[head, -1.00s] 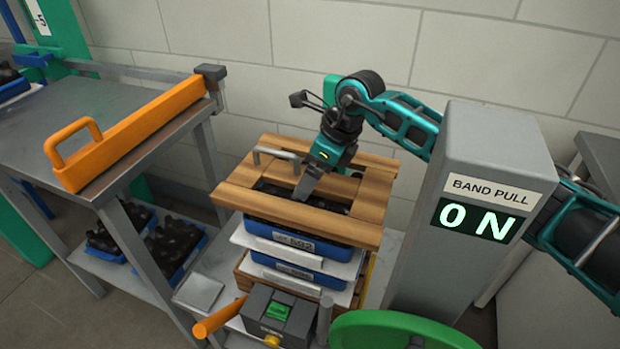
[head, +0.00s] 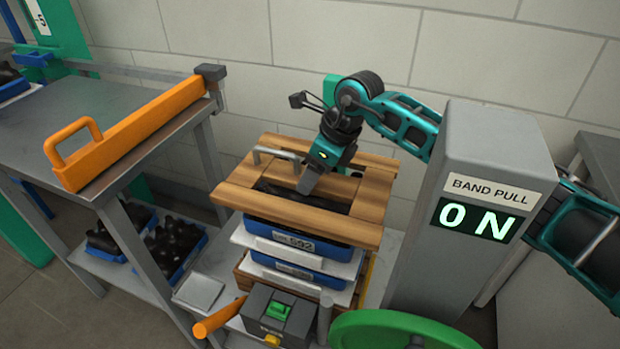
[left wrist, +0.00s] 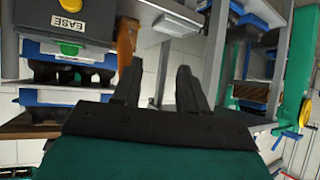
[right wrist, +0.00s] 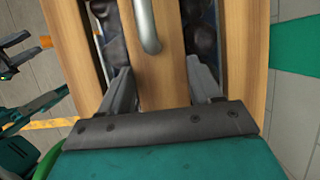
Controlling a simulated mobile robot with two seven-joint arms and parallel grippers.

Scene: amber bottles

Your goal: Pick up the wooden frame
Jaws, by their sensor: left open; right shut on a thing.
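The wooden frame (head: 300,218), made of flat slats, lies on top of a stack of blue trays in the middle of the head view. My right gripper (head: 307,186) reaches down into it from the back right. In the right wrist view its fingers (right wrist: 158,68) are on both sides of the frame's middle slat (right wrist: 155,88), shut on it. A bent metal handle (right wrist: 147,25) stands on that slat. The fingertips' lower ends are partly hidden. My left gripper (left wrist: 155,80) is open and empty in the left wrist view.
The blue tray (head: 310,240) under the frame holds dark bottles. A pillar (head: 475,190) reading "BAND PULL ON" and a green wheel (head: 400,330) stand to the right. An orange bar with a handle (head: 130,135) lies on the left table (head: 60,115). A wall closes the back.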

